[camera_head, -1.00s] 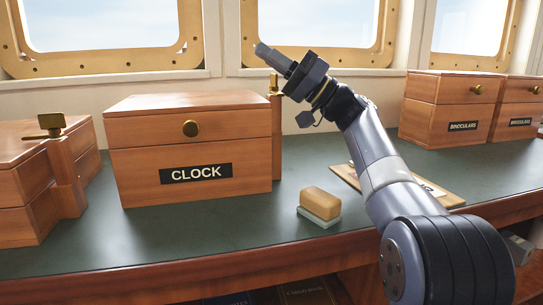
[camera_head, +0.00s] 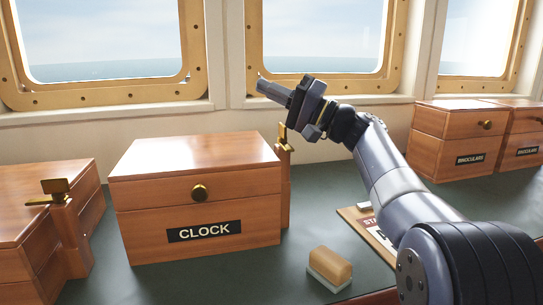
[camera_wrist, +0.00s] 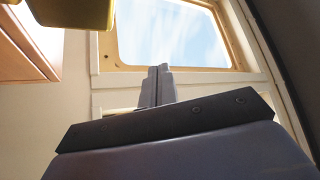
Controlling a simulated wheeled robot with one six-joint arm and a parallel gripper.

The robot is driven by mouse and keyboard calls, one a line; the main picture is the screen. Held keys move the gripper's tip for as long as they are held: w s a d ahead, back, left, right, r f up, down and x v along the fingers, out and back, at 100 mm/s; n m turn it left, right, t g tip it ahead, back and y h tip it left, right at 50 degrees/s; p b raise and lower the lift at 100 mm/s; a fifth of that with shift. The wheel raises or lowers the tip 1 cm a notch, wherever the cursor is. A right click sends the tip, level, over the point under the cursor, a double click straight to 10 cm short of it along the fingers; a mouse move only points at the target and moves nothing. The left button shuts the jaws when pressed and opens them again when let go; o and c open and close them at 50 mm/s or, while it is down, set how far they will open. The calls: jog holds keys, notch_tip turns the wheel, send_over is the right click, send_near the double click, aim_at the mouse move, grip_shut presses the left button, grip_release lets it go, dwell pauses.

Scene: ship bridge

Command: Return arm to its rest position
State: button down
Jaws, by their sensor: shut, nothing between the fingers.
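My gripper (camera_head: 270,88) is raised in front of the window wall, above and right of the closed clock box, and points up and left. Its fingers are shut and empty. In the wrist view the fingertips (camera_wrist: 158,70) lie together, with the window and wall behind them. My arm runs from the lower right of the head view up to the gripper, bent at the elbow, and hides part of the counter.
The wooden clock box (camera_head: 197,200) stands on the dark green counter, beside a post with a brass latch (camera_head: 283,135). A brush-like block (camera_head: 329,268) and a paper board (camera_head: 367,228) lie near the arm. Binoculars boxes (camera_head: 458,140) stand right; another box (camera_head: 35,225) stands left.

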jog(key=w+a+m+h+p, duration=0.1)
jog(key=w+m+h+p, duration=0.2)
jog(key=p, duration=1)
jog(key=w+a+f+m+h+p, duration=0.1)
jog(key=w+m+p, duration=0.4)
jog(key=p, duration=0.8)
jog(key=w+a+h, duration=0.1)
jog(key=w, duration=0.2)
jog(key=shift+w+f+h, duration=0.2)
jog(key=shift+h, duration=0.2)
